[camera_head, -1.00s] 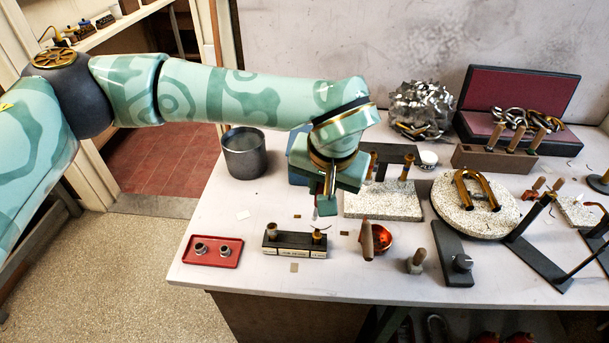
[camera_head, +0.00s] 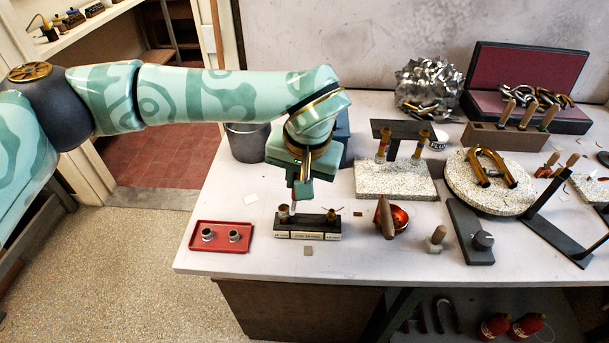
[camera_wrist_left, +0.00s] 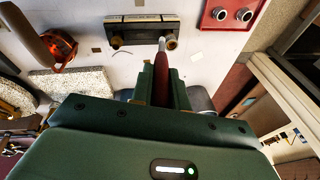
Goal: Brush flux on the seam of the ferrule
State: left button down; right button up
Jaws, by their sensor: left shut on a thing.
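My left gripper (camera_head: 303,190) is shut on a slim tool with a dark red handle (camera_wrist_left: 160,72) and a pale grey tip, apparently the brush. It points down at the left end of a black labelled block (camera_head: 308,234). In the left wrist view the tip is beside a small brass piece (camera_wrist_left: 171,43), at the block's right end there; contact cannot be told. Another brass piece (camera_head: 331,216) stands at the block's other end. My right gripper is out of view.
A red tray (camera_head: 221,248) with two silver rings lies left of the block. The pale board (camera_head: 395,191) with two uprights stands behind. The table's front edge is close.

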pick_arm(q)
jog(key=shift+a+f, duration=0.1)
jog(key=shift+f, duration=0.15)
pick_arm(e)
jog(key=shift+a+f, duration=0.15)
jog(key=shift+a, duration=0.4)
pick_arm(q)
jog(key=shift+f, duration=0.15)
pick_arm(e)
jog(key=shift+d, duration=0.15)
pick_arm(q)
jog(key=shift+w+a+f, duration=0.1)
jog(key=shift+f, duration=0.25)
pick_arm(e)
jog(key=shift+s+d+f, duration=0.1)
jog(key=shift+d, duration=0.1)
